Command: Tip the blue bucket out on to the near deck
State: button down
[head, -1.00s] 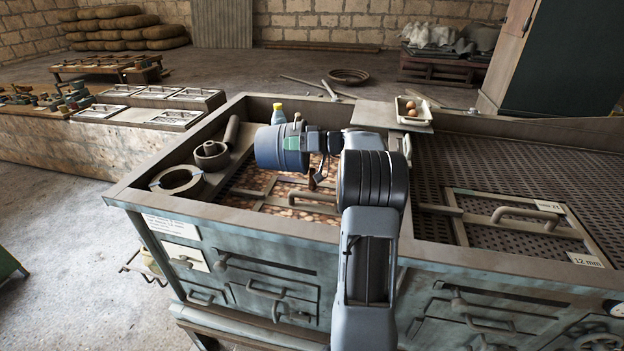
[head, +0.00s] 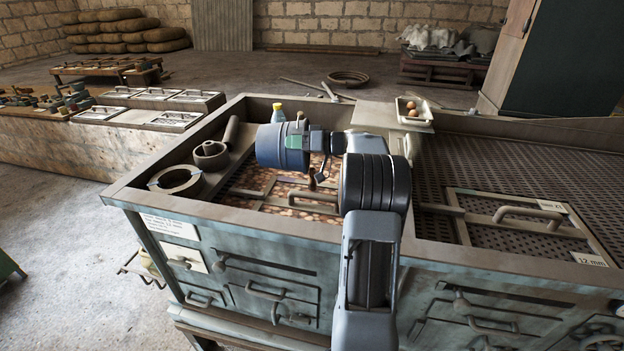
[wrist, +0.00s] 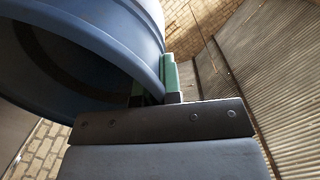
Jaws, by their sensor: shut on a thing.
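The blue bucket (head: 282,148) is held above the left deck of the bench, at the end of my arm. My gripper (wrist: 168,80) is shut on its wall at the rim, with a green finger pad against the outside. In the wrist view, the bucket (wrist: 85,32) shows its curved rim and dark inside; I cannot see any contents. In the head view its mouth is not clear, so I cannot tell its exact tilt. The deck (head: 262,188) below has brown pieces lying over it, partly hidden by the bucket and my arm.
A flat ring (head: 176,181), a round cup (head: 210,155) and a bottle (head: 278,113) stand along the left deck's edges. A small tray with brown eggs (head: 413,111) sits behind my arm. A perforated deck with a handled frame (head: 520,228) lies to the right.

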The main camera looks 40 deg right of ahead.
jog(key=shift+s+d+r+t+y+b, duration=0.2)
jog(key=shift+s+d+t+y+b, duration=0.4)
jog(key=shift+b, duration=1.3)
dwell(0.8)
jog(key=shift+w+r+p, duration=0.1)
jog(key=shift+r+p, duration=0.1)
jog(key=shift+p, duration=0.35)
jog(key=shift+a+f, duration=0.1)
jog(key=shift+f, duration=0.2)
jog(key=shift+d+b, duration=0.2)
jog(key=shift+b, duration=0.4)
jog(key=shift+a+r+p, duration=0.1)
jog(key=shift+r+p, duration=0.1)
jog(key=shift+p, duration=0.1)
jog(key=shift+f+b, duration=0.15)
jog(key=shift+b, duration=0.15)
